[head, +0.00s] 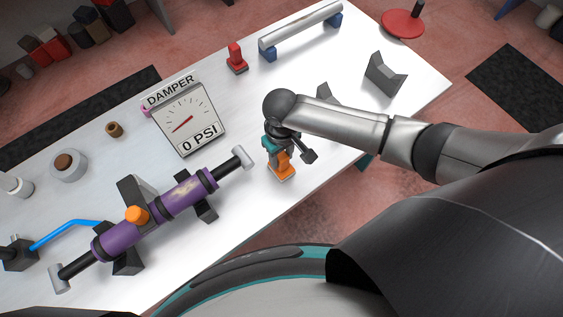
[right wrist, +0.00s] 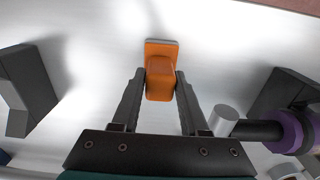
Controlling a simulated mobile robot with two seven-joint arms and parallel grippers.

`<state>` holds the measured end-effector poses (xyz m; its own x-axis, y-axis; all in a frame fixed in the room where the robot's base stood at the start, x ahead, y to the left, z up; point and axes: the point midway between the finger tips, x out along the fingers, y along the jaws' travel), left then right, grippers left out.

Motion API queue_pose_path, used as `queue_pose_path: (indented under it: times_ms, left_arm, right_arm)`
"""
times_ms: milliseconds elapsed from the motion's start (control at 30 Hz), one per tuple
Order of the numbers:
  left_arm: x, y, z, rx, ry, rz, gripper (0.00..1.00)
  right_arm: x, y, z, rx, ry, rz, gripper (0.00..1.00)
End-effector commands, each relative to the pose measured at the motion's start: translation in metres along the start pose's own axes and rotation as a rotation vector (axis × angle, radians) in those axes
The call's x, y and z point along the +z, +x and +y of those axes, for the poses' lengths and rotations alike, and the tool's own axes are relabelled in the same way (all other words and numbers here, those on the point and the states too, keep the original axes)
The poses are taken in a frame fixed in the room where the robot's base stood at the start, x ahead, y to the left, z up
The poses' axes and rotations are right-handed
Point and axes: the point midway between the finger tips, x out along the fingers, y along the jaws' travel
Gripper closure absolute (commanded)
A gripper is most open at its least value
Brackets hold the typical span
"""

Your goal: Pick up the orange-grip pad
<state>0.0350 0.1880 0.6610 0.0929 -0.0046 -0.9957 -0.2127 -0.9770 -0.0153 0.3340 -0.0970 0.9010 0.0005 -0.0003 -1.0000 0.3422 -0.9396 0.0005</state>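The orange-grip pad (head: 283,171) sits on the white table below my right gripper (head: 280,157) in the head view. In the right wrist view the orange-grip pad (right wrist: 160,82) shows an orange block rising from a flat orange base. My right gripper (right wrist: 160,78) points down at it, with one finger on each side of the block. The pad's underside is hidden. My left gripper is not in view.
A purple damper (head: 155,212) rests on dark supports left of the pad. A gauge sign (head: 186,120) reading 0 PSI stands behind it. A dark V-block (head: 386,74), a silver bar (head: 300,31) and a red part (head: 236,58) stand farther back. The table's front edge is close to the pad.

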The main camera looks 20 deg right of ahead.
Motion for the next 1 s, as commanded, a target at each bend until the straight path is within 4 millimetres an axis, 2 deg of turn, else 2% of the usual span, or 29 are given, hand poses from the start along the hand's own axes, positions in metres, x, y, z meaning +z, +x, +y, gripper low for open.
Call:
queue_pose_path:
  times_ms: [33, 367, 800, 1000]
  left_arm:
    - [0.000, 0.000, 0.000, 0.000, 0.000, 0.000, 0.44]
    - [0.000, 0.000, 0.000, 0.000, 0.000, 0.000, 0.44]
    - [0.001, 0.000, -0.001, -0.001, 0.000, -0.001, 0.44]
    - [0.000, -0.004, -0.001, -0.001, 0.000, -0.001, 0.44]
  right_arm:
    - [0.000, 0.000, 0.000, 0.000, 0.000, 0.000, 0.63]
    - [0.000, 0.000, 0.000, 0.000, 0.000, 0.000, 1.00]
    - [0.000, -0.001, 0.000, 0.000, 0.000, 0.001, 1.00]
    - [-0.001, -0.014, 0.000, -0.001, 0.001, 0.002, 1.00]
